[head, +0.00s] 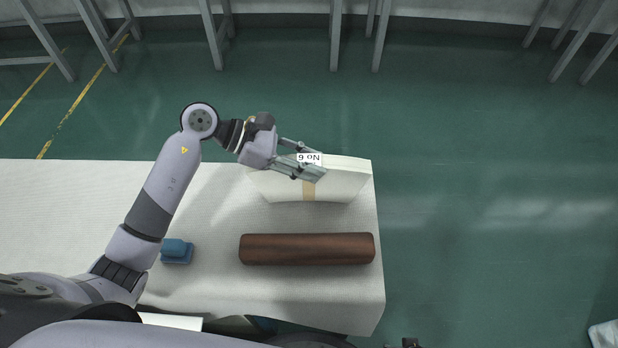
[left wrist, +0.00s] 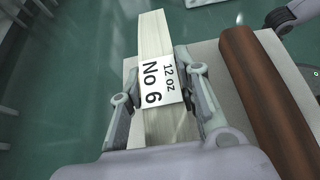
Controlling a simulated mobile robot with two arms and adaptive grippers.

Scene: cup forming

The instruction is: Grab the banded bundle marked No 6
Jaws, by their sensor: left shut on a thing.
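The banded bundle (head: 341,184) is a pale cream stack with a tan band and a white label reading "No 6" at the far right of the table. In the left wrist view the bundle (left wrist: 153,36) runs between my fingers, and its label reads "12 oz No 6". My left gripper (head: 312,168) is shut on the bundle, with one finger on each side near the label. It also shows in the left wrist view (left wrist: 158,98). The bundle's underside is hidden, so I cannot tell if it touches the table. My right gripper is not clearly seen.
A dark brown wooden roller (head: 306,249) lies on the table (head: 75,205) just in front of the bundle. A small blue object (head: 176,251) sits left of it. The table's right edge is close to the bundle. Green floor (head: 470,170) is open beyond.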

